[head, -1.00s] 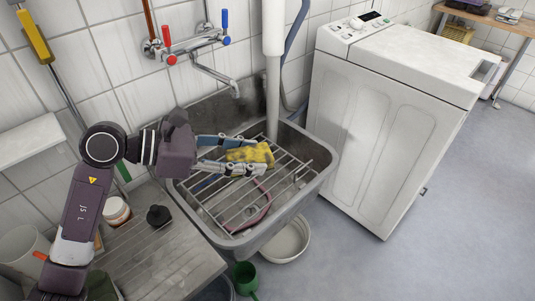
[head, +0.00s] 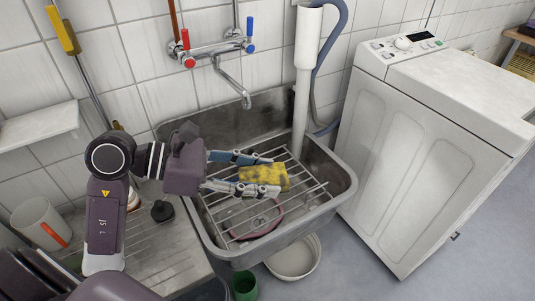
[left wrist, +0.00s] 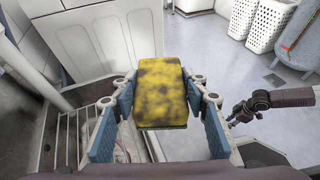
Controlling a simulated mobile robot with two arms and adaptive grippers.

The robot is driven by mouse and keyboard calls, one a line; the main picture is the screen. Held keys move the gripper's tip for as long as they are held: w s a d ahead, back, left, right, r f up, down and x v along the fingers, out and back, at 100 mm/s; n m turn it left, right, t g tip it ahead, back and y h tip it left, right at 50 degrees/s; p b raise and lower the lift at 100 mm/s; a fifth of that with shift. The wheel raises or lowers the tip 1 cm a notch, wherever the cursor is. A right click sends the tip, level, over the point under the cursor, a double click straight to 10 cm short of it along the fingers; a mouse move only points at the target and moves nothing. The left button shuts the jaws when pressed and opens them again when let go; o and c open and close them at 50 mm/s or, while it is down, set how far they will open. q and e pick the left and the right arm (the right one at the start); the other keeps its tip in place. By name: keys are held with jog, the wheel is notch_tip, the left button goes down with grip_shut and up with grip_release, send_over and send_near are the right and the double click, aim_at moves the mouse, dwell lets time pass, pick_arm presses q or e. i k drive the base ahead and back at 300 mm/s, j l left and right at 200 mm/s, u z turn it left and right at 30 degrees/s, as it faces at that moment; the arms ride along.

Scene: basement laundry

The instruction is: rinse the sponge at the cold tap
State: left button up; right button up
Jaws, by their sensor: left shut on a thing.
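The yellow sponge with dark stains (head: 264,177) is held between the fingers of my left gripper (head: 262,174), over the sink's wire rack. It also shows in the left wrist view (left wrist: 161,90), between the blue finger pads. The mixer spout (head: 246,98) hangs above and behind the sponge, with no water visible. The cold tap has a blue lever (head: 250,35); the hot one has a red lever (head: 186,48). The stone-grey sink (head: 345,190) lies below. My right gripper (left wrist: 240,112) shows small at the right of the left wrist view; its jaws are unclear.
A white drain pipe (head: 302,100) rises at the sink's back right. A white washing machine (head: 420,150) stands to the right. A pale basin (head: 294,262) sits below the sink.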

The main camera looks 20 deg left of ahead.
aim_at(249, 47)
jog(key=i+l+u, duration=0.45)
jog(key=l, duration=0.2)
jog(key=i+l+u, duration=0.2)
jog(key=l, duration=0.2)
jog(key=u, duration=1.25)
jog(key=k+j, duration=0.05)
jog(key=j, duration=0.05)
